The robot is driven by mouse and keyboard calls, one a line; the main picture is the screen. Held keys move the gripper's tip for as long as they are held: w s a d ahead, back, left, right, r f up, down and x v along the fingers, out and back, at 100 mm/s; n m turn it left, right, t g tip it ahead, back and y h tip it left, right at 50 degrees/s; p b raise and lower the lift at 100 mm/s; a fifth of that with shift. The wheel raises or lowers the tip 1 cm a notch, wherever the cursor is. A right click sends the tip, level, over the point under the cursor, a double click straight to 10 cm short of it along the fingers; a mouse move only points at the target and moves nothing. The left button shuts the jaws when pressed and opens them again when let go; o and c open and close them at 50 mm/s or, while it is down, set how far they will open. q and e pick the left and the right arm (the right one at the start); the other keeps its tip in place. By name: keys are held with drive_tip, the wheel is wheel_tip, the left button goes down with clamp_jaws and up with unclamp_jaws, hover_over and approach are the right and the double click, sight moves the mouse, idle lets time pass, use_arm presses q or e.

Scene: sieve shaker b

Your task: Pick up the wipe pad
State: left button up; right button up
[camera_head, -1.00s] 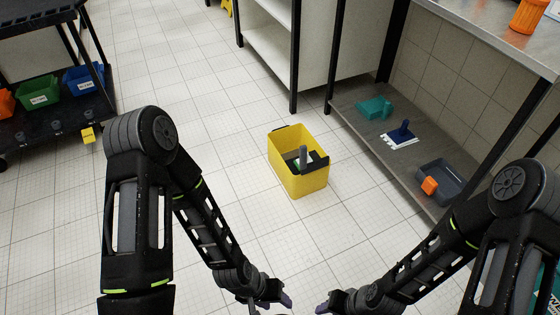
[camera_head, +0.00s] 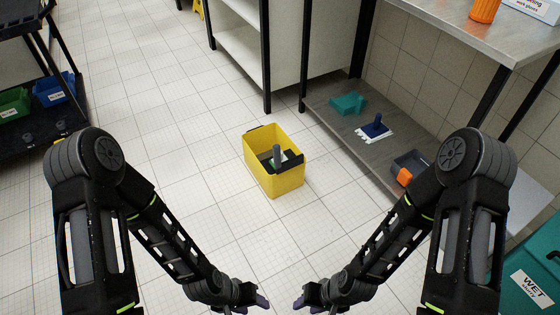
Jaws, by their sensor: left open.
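No item is labelled as the wipe pad. A dark blue handled piece (camera_head: 376,126) on a white flat base (camera_head: 366,138) stands on the low shelf at right and may be it. A teal piece (camera_head: 348,103) lies behind it, and an orange block (camera_head: 405,177) sits at the grey tray. My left gripper (camera_head: 250,305) is at the bottom centre, open and seemingly empty, partly cut off by the frame edge. My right gripper (camera_head: 303,300) is just right of it, its jaws unclear. Both are well apart from the shelf items.
A yellow bucket (camera_head: 277,184) with a grey-handled tool (camera_head: 277,153) stands on the tiled floor ahead. A grey tray (camera_head: 413,160) is on the low shelf (camera_head: 345,130). A teal bin labelled WET (camera_head: 535,270) is at lower right. Floor left of the bucket is clear.

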use_arm(q)
wheel_tip(320, 180, up, 18)
drive_tip(key=p, duration=1.8)
drive_tip(key=shift+c, duration=0.3)
